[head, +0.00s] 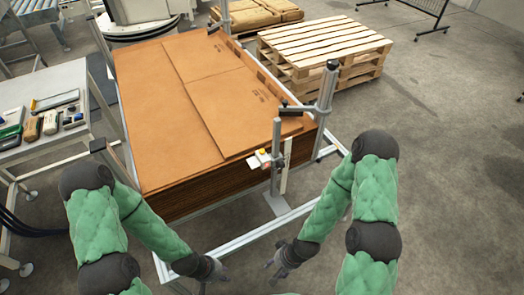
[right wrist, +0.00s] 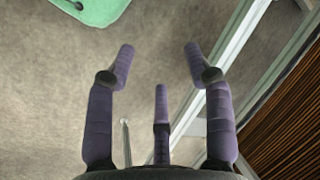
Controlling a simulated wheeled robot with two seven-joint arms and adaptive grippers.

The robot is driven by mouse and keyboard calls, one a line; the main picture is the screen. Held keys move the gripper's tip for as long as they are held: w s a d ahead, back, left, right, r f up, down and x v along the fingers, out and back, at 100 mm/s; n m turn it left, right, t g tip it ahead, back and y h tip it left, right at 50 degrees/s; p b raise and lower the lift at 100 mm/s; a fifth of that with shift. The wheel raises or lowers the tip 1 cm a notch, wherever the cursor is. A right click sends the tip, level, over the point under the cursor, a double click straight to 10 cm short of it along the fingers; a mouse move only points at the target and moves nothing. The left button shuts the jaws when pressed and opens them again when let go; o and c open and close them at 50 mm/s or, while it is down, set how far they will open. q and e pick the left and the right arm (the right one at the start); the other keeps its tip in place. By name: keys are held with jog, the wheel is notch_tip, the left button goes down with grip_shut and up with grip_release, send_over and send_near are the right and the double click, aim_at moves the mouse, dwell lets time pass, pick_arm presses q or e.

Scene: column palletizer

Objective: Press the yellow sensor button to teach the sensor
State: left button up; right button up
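The sensor (head: 260,160) is a small pale block with a small yellow spot, its button (head: 263,152). It is mounted beside a grey post at the front right corner of the cardboard stack. My right gripper (head: 272,269) is low in front of the frame, below and apart from the sensor. In the right wrist view its fingers (right wrist: 160,60) are spread with only floor between them. My left gripper (head: 212,283) is low at the bottom of the head view, near the frame's front rail. It is small and partly cut off, so its fingers cannot be made out.
A stack of flat cardboard (head: 160,110) fills the middle, inside a metal frame (head: 250,237). A side table (head: 50,147) with tools stands at left. Wooden pallets (head: 322,45) are behind at right. The floor (head: 450,150) at right is clear.

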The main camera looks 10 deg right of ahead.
grip_shut()
dwell(1.1)
